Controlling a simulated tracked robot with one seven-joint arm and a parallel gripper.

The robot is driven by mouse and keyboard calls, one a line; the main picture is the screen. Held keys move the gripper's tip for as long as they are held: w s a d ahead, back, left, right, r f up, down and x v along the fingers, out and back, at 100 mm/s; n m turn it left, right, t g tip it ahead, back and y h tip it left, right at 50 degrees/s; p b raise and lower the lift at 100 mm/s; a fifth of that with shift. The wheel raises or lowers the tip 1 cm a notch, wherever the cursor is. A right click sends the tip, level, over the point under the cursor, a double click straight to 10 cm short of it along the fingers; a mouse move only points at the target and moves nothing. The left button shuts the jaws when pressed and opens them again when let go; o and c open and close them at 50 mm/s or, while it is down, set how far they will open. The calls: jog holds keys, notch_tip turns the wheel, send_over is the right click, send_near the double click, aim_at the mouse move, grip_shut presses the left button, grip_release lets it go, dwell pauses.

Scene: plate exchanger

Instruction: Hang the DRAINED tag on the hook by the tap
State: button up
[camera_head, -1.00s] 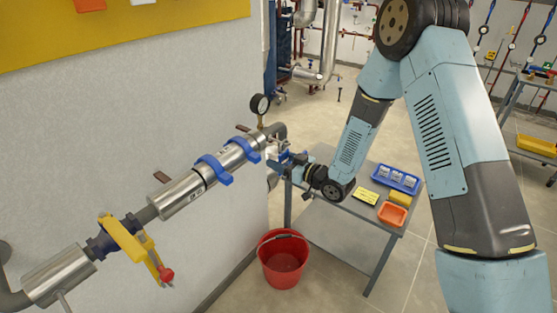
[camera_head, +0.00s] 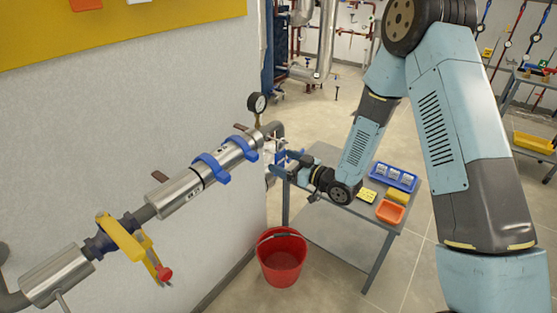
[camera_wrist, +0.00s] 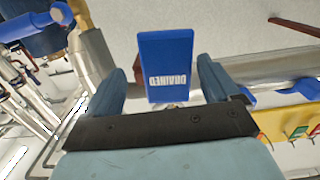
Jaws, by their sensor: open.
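The blue DRAINED tag (camera_wrist: 168,65) shows in the wrist view, its white lettering upside down. It stands between the two spread fingers of my gripper (camera_wrist: 163,88), with a gap on each side. A small pale bit shows at the tag's lower picture edge; I cannot tell whether it is the hook. In the head view my gripper (camera_head: 283,160) is at the far end of the wall pipe (camera_head: 225,158), below the pressure gauge (camera_head: 257,104). The tap and hook there are too small and covered to make out.
A red bucket (camera_head: 282,258) stands on the floor below the pipe end. A grey table (camera_head: 345,232) beside it carries a blue tray (camera_head: 393,178), an orange tray (camera_head: 390,211) and yellow items. A yellow-handled valve (camera_head: 122,238) is on the near pipe.

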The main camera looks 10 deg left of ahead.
jog(key=v, duration=1.1)
jog(key=w+d+r+m+t+h, duration=0.2)
jog(key=d+r+m+h, duration=0.1)
jog(key=d+r+h, duration=0.55)
jog(key=w+d+r+m+t+h, duration=0.25)
jog(key=d+r+h, duration=0.25)
jog(key=d+r, duration=0.6)
jog(key=s+d+r+m+g+h, duration=0.3)
jog(key=s+d+r+m, duration=0.25)
jog(key=s+d, duration=0.35)
jog(key=s+r+m+g, duration=0.1)
jog(key=s+r, duration=0.1)
jog(key=s, duration=0.6)
jog(key=s+r+m+g, duration=0.1)
jog(key=s+r, duration=0.1)
jog(key=s, duration=0.7)
jog(key=shift+s+m, duration=0.2)
jog(key=shift+m, duration=0.1)
jog(key=shift+d+r+g, duration=0.1)
jog(key=shift+r+g, duration=0.05)
jog(key=shift+g, duration=0.1)
